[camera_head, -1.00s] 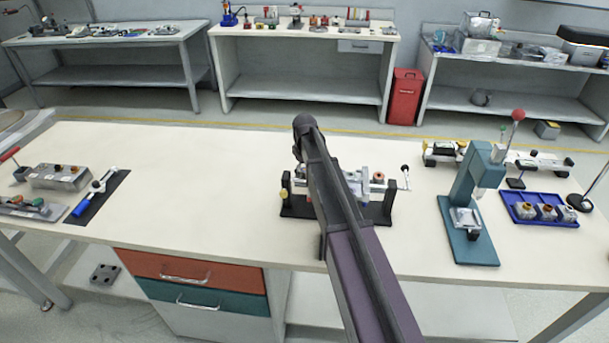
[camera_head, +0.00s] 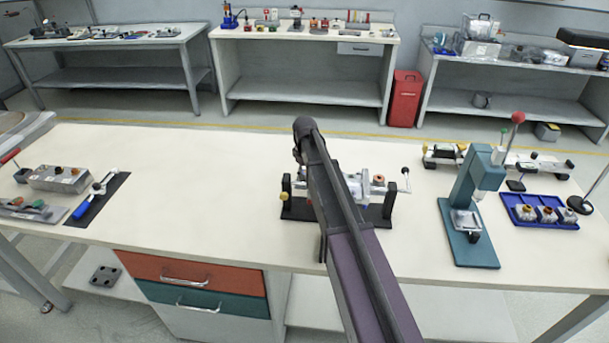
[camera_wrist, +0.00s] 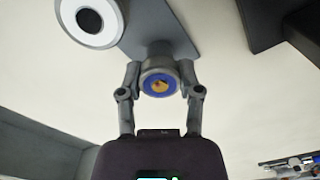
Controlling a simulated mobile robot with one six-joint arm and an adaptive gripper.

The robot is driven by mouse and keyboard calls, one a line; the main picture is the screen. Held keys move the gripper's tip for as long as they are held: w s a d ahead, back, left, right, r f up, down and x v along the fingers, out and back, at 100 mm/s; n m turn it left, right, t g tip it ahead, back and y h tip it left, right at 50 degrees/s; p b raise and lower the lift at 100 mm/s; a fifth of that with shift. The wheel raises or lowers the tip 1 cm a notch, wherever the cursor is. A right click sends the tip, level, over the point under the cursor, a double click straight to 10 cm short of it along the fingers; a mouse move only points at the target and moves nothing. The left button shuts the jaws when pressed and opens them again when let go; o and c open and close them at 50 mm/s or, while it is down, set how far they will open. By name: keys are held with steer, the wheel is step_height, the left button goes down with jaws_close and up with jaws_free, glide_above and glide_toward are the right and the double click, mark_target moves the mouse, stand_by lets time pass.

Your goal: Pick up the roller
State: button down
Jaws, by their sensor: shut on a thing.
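In the wrist view my gripper (camera_wrist: 160,84) is shut on a short grey cylinder with a blue ring and a gold-orange centre on its end face, which I take to be the roller (camera_wrist: 159,85). One finger touches each side of it. A grey flat piece (camera_wrist: 158,30) is right behind the roller; I cannot tell whether they touch. In the head view my own arm covers the middle of the bench and hides my gripper and the roller.
A fixture with black supports (camera_head: 378,215) stands on the bench (camera_head: 200,180), partly behind my arm. A teal press (camera_head: 467,205) and a blue tray (camera_head: 520,219) stand right. A blue-handled tool (camera_head: 82,209) lies left. A large white ring (camera_wrist: 90,22) is at the wrist view's upper left.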

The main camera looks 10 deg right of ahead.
mark_target(304, 171)
steer(key=shift+r, duration=0.1)
step_height(304, 171, up, 10)
steer(key=p, duration=1)
stand_by(0.7)
